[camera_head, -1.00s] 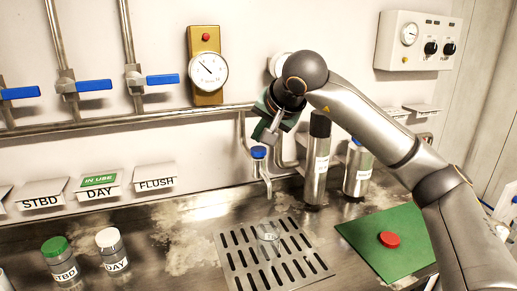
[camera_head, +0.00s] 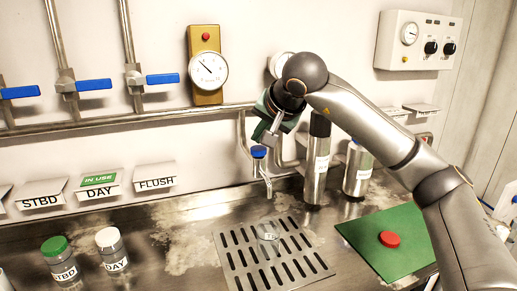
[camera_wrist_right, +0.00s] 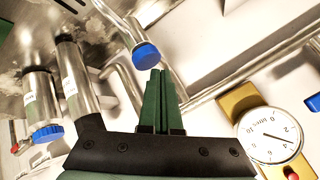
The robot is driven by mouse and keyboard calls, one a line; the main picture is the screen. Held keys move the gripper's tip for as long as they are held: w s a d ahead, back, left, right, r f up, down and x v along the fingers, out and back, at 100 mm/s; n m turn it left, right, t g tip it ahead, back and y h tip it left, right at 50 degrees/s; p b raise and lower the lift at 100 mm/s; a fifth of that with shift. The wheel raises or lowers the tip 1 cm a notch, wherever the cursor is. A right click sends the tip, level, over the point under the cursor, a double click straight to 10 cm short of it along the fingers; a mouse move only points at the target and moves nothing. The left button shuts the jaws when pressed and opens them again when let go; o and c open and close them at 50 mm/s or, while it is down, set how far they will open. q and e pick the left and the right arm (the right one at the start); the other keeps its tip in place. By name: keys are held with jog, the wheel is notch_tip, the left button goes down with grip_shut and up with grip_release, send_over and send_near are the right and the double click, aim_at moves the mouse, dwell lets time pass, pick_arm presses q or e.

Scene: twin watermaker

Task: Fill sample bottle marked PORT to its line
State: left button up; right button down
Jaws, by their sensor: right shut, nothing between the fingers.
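A clear open bottle (camera_head: 268,240) stands on the slotted drain grate (camera_head: 234,262), below the sample spout (camera_head: 267,187). Its label is too small to read fully, and I cannot make out a water level. The spout has a blue knob (camera_head: 259,152) on top; it also shows in the right wrist view (camera_wrist_right: 146,55). My right gripper (camera_head: 263,137) is shut and empty, its green fingers (camera_wrist_right: 160,78) just above and beside the knob. I cannot tell whether they touch it. A red cap (camera_head: 389,240) lies on the green mat (camera_head: 366,222). My left gripper is out of view.
Bottles marked STBD (camera_head: 59,259) and DAY (camera_head: 112,250) stand at the left. Two metal cylinders (camera_head: 317,165) stand behind the mat.

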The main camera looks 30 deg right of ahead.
jog(key=shift+f+b, duration=0.35)
jog(key=shift+f, duration=0.45)
dwell(0.5)
dwell(1.0)
dwell(1.1)
dwell(1.3)
dwell(1.0)
dwell(1.3)
jog(key=shift+r+p, duration=0.95)
jog(key=shift+p, duration=0.05)
